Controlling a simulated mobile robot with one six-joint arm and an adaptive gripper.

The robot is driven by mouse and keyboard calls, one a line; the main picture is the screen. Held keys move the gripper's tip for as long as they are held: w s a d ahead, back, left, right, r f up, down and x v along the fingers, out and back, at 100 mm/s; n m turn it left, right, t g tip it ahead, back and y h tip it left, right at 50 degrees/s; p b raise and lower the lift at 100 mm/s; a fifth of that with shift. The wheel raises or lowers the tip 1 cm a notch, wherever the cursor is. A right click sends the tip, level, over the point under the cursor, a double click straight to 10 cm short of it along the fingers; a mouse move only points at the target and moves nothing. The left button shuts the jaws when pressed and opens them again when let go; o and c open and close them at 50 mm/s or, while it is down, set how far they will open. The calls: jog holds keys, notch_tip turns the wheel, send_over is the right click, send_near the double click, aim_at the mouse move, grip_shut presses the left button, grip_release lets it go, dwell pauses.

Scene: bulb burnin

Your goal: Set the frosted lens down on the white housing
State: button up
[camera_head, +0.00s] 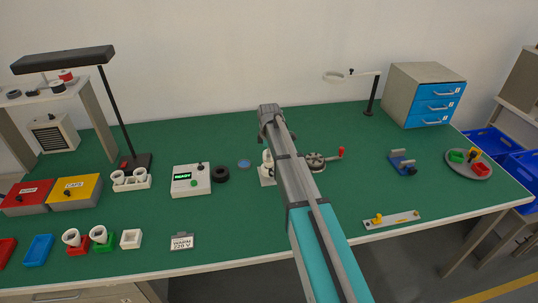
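My arm reaches up the middle of the view, and my gripper (263,134) is at its far end, above the back of the green bench. The arm hides most of the fingers, so I cannot tell whether they hold anything. A small bluish disc (244,163) lies flat on the bench left of the arm; I cannot tell whether it is the frosted lens. White round housings stand at the front left, one in a red tray (72,237) and one in a green tray (98,233). A white square block (131,239) stands right of them. A white piece (266,171) is partly hidden by my arm.
A white box reading READY (190,180) and a black ring (221,174) stand left of the arm. A crank wheel (316,161) is close on its right. A lamp (124,120), red (27,196) and yellow (75,190) boxes stand left. Bare bench lies front centre.

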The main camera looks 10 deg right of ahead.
jog(key=shift+o, duration=0.8)
jog(key=shift+r, duration=0.2)
